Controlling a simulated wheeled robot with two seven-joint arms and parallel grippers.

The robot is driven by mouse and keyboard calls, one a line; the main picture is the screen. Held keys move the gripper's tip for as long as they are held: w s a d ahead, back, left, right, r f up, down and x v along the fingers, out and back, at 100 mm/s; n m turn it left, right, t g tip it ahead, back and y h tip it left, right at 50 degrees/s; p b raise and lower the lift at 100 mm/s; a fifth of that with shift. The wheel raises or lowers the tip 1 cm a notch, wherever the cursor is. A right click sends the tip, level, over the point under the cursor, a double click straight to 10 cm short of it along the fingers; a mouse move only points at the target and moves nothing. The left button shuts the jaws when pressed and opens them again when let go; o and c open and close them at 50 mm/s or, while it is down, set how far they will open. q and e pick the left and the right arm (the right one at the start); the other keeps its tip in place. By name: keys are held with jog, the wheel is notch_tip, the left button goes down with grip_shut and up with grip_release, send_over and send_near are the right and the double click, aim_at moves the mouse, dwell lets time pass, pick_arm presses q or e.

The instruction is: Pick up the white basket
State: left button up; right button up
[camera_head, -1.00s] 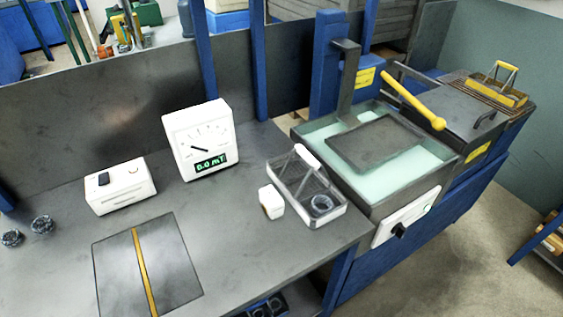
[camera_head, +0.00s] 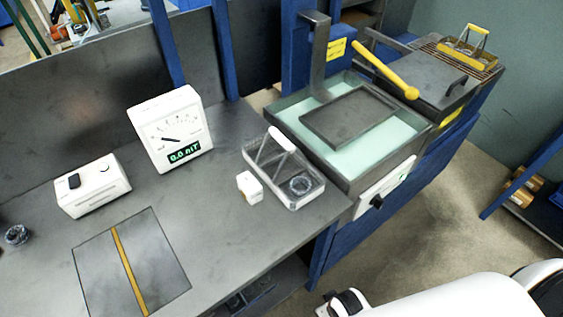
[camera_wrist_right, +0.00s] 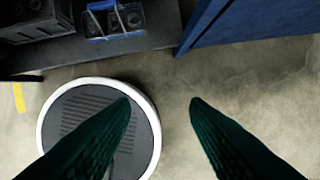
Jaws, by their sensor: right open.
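The white basket (camera_head: 262,166) is a wire-mesh basket with a raised handle that has a white grip (camera_head: 281,139). It stands upright on the grey workbench, near its right end, with a dark ring (camera_head: 300,184) inside. My right gripper (camera_wrist_right: 160,103) shows in the right wrist view with its two dark green fingers apart and nothing between them. It hangs over the floor, away from the basket. In the head view part of my right arm (camera_head: 440,297) is at the lower right; its fingers are not clear there. My left gripper is not in view.
A small white block (camera_head: 249,187) stands just left of the basket. A white meter (camera_head: 171,131) and a white box (camera_head: 92,187) stand farther left.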

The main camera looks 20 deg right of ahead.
aim_at(286, 141)
jog(key=w+r+t+p, duration=0.2)
jog(key=w+r+p, duration=0.1)
jog(key=r, duration=2.4)
jog(key=w+r+t+y, duration=0.1)
jog(key=w+r+t, duration=0.2)
jog(key=w, duration=0.6)
jog(key=w+a+r+n+t+y+p, duration=0.1)
jog(key=w+r+t+y, duration=0.1)
jog(key=w, duration=0.7)
jog(key=w+a+r+t+y, duration=0.1)
jog(key=w+r+t, duration=0.3)
jog(key=w+r, duration=0.2)
jog(key=shift+w+a+n+t+y+p, duration=0.15)
jog(key=shift+w+n+y, duration=0.05)
jog(key=shift+w, duration=0.5)
jog(key=shift+w+a+n+t+y+p, duration=0.1)
jog(key=shift+w+n+t+y+p, duration=0.1)
jog(key=shift+w, duration=0.5)
jog(key=p+x, duration=0.1)
jog(key=x, duration=0.4)
jog(key=shift+d+f+p, duration=0.1)
jog(key=shift+f+p, duration=0.05)
jog(key=shift+p, duration=0.2)
jog(key=shift+w+f, duration=0.15)
jog(key=shift+w, duration=0.1)
jog(key=shift+s, duration=0.1)
grip_shut()
